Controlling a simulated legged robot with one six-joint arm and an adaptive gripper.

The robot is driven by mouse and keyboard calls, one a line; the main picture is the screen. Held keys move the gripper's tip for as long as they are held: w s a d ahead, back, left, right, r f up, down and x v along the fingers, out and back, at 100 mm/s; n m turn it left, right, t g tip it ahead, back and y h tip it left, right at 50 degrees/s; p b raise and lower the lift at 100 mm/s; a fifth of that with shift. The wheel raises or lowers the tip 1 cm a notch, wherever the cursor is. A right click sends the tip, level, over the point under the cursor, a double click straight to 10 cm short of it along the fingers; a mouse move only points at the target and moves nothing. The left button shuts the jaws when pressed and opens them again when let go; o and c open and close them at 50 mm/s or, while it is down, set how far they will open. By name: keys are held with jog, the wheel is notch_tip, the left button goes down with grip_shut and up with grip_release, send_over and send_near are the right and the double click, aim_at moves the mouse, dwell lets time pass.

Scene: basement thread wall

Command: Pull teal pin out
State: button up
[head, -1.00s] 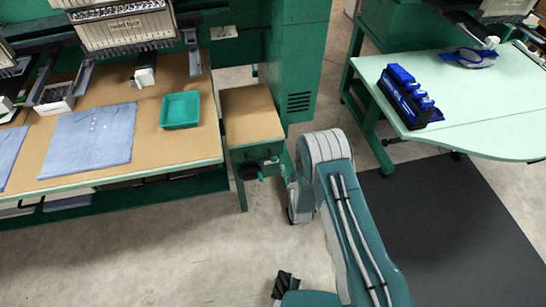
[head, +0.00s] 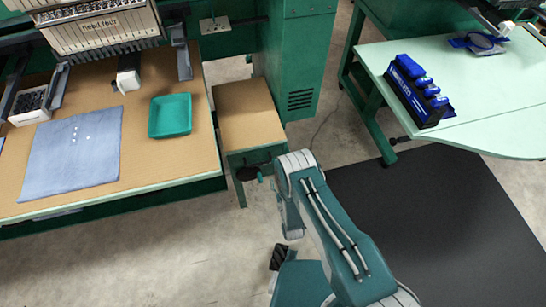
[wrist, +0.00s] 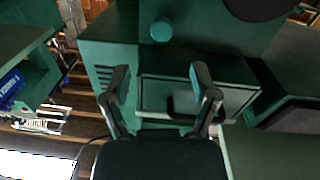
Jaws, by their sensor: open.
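A round teal knob (wrist: 162,30), which looks like the head of the teal pin, sticks out of a green face near the top of the wrist view. A dark bent handle (wrist: 184,108) shows on a framed green panel below it in the picture. My gripper (wrist: 160,80) is open and empty, its two dark fingers apart in front of that panel. The knob lies above the fingertips in the picture, between their lines, and is not touched.
A long worktable (head: 185,165) with a teal tray (head: 170,115) and blue cloth (head: 72,155) is left of the stand. A green vented cabinet (head: 298,60) rises behind it. A pale table (head: 480,110) with a blue rack (head: 416,90) stands right.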

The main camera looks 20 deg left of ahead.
jog(key=x, duration=0.9)
jog(key=shift+s+a+f, duration=0.15)
jog(key=shift+s+a, duration=0.05)
jog(key=shift+a, duration=0.1)
jog(key=shift+w, duration=0.3)
jog(key=shift+d, duration=0.25)
